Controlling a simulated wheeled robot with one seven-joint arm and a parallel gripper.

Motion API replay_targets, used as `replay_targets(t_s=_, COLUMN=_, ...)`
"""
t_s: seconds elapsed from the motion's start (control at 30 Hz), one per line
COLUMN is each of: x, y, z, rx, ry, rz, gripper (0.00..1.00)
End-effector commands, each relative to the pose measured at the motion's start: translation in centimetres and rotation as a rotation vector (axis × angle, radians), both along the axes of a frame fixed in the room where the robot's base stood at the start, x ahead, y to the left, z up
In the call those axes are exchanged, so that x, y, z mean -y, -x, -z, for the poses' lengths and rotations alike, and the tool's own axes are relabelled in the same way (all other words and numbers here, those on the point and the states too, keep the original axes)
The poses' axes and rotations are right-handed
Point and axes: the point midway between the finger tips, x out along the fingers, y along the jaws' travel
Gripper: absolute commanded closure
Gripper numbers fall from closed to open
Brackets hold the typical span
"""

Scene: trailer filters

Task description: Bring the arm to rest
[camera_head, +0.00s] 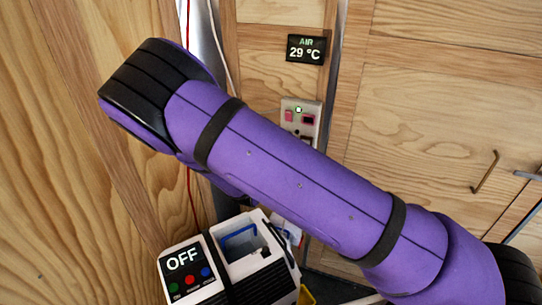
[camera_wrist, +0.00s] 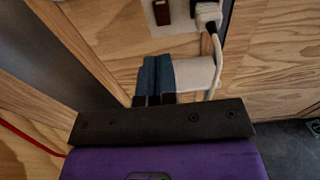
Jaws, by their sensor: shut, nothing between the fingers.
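My purple arm with black bands crosses the head view from the lower right to the upper left. Its end and my gripper are hidden in that view. In the wrist view my gripper (camera_wrist: 155,80) shows beyond a dark mounting plate, with its blue-grey fingers together and nothing between them. Behind the fingers is a wooden wall with a white plug and cable (camera_wrist: 209,22). I cannot tell how far the fingertips are from the wall.
A white and black machine (camera_head: 185,262) reading OFF stands below my arm, with an open bay on top. A switch plate (camera_head: 301,118) and an AIR 29 °C display (camera_head: 306,49) are on the wooden wall. A red cable (camera_wrist: 30,139) runs at the left of the wrist view.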

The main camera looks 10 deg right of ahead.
Motion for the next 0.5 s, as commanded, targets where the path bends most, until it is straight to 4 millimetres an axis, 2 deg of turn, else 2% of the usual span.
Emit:
replay_targets(t_s=0.17, x=1.0, y=0.2, z=-1.1, rx=0.015, ry=-0.045, rz=0.05, gripper=1.0)
replay_targets(t_s=0.37, x=4.9, y=1.6, z=-5.1, rx=0.072, ry=-0.23, rz=0.252, gripper=1.0)
replay_targets(t_s=0.5, x=7.9, y=3.3, z=-8.1, rx=0.118, ry=-0.38, rz=0.416, gripper=1.0)
